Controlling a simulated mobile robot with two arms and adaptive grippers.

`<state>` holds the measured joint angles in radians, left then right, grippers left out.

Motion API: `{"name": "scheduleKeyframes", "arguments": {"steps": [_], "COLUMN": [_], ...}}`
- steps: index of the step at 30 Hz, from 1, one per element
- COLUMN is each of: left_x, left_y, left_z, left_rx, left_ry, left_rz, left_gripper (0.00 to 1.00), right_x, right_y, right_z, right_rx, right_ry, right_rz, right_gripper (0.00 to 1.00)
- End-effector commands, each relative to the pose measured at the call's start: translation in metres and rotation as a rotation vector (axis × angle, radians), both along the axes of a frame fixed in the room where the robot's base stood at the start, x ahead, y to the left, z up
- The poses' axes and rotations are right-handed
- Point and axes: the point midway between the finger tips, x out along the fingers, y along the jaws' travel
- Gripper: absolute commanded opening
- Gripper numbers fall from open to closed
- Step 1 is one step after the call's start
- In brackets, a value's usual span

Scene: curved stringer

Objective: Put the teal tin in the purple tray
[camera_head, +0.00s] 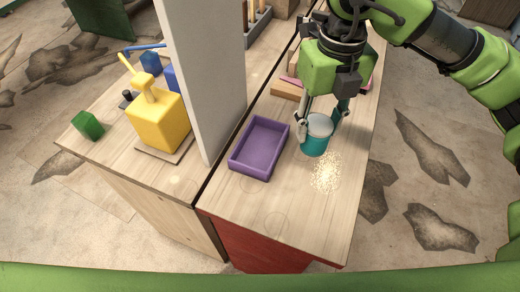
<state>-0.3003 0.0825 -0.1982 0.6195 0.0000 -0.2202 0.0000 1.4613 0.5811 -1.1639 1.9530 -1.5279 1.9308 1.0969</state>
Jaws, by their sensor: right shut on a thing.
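The teal tin (316,146) has a pale lid and is near the middle of the right-hand wooden table. My right gripper (320,128) reaches down from above and is shut on the tin, with a finger on each side of it. I cannot tell if the tin touches the table. The purple tray (247,170) lies on the same table, just left of the tin, and looks empty. My left gripper is not in view.
A tall grey panel (203,80) stands left of the tray. Beyond it are a yellow can (159,124), a green block (88,125) and blue things (151,62). Wooden blocks (287,91) lie behind my right gripper. Pale grains (326,173) lie before the tin.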

Motion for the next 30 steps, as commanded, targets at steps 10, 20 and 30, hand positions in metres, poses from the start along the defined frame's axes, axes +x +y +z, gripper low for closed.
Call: {"name": "scheduleKeyframes", "arguments": {"steps": [10, 20, 30], "left_x": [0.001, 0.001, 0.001], "left_y": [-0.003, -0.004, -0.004], "left_z": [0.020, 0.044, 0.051], "left_rx": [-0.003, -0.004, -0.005], "left_ry": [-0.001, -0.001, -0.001], "left_rz": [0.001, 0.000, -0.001], "left_gripper": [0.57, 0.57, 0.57], "right_x": [0.028, 0.070, 0.084], "right_y": [0.040, 0.093, 0.110], "right_z": [-0.016, -0.067, -0.097], "right_rx": [0.000, 0.001, 0.001], "right_ry": [0.002, 0.003, 0.000], "right_rz": [-0.061, -0.061, -0.061], "right_gripper": [0.13, 0.13, 0.13]}}
